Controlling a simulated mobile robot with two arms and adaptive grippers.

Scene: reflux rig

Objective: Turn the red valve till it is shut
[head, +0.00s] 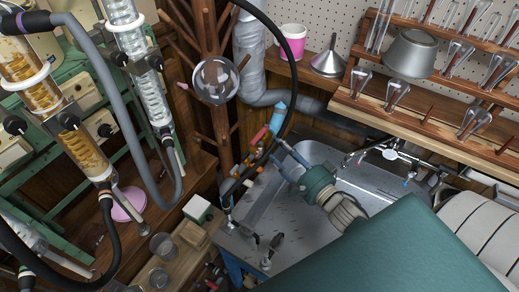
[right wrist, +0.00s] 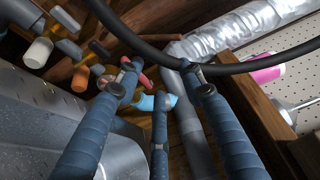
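A red valve handle (head: 258,136) shows in the head view beside the wooden post, just left of my right gripper's fingers. In the right wrist view a red handle (right wrist: 140,74) lies close to the left fingertip, partly hidden by it. My right gripper (head: 280,150) reaches up and left over the metal sink. In the right wrist view its blue-grey fingers (right wrist: 160,80) are spread apart with a gap between them. I cannot tell whether a finger touches the handle. My left gripper is not in view.
A light blue tap end (head: 277,112) stands just above the red handle. White (right wrist: 38,52) and orange (right wrist: 80,78) handles lie to the left. A black hose (head: 296,75) loops close to my right gripper. A round flask (head: 215,80) hangs on the wooden post.

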